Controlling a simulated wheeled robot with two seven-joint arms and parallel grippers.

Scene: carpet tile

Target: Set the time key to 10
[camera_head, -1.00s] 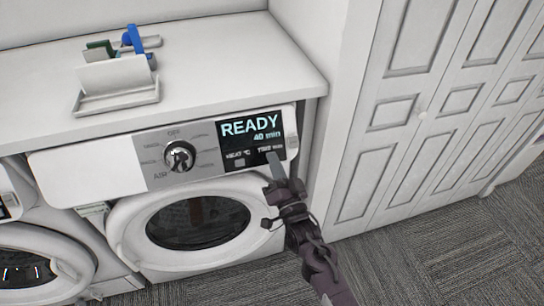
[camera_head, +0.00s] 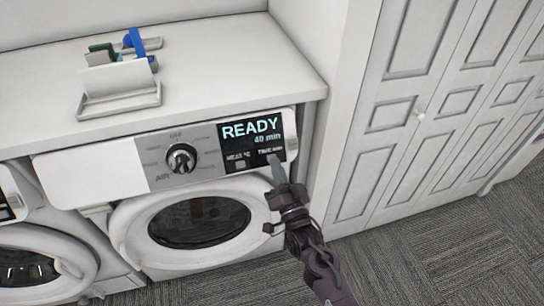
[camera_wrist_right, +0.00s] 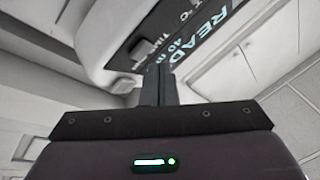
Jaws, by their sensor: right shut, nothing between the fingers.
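The dryer's black display panel (camera_head: 252,130) reads READY and 40 min. The "TIME min" label (camera_head: 270,151) is at the panel's lower right, with a "HEAT °C" label to its left. A grey key (camera_head: 240,163) shows under the heat label. The time key's spot is mostly behind my right gripper's fingertips (camera_head: 277,165). That gripper is shut and empty, with its tips close to the panel's lower right corner. I cannot tell whether they touch it. In the right wrist view the closed fingers (camera_wrist_right: 159,88) point at the panel beside the TIME lettering. My left gripper is out of view.
A round knob (camera_head: 181,158) sits left of the display, above the dryer's round door (camera_head: 200,222). White cabinet doors (camera_head: 400,115) are at the right.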

